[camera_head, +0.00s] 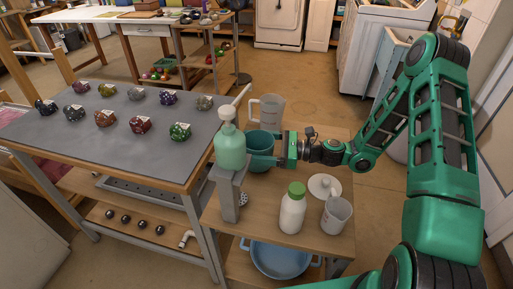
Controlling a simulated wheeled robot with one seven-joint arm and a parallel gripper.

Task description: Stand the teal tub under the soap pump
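The soap pump is a pale green bottle (230,149) with a white top, standing on a grey bracket (229,196) near the left side of the wooden bench. The teal tub (262,139) is just behind and to the right of the bottle, which hides part of its left side. My gripper (278,156) reaches in from the right and is at the tub's right side. Its fingers overlap the tub in this view. I cannot tell whether they are closed on its wall.
A white bottle with green cap (292,212), a clear beaker (337,215) and a white lid (324,186) stand at the front right. A clear jug (269,108) is behind the tub. A blue basin (279,262) sits below. A grey table (75,142) holding several rocks adjoins at left.

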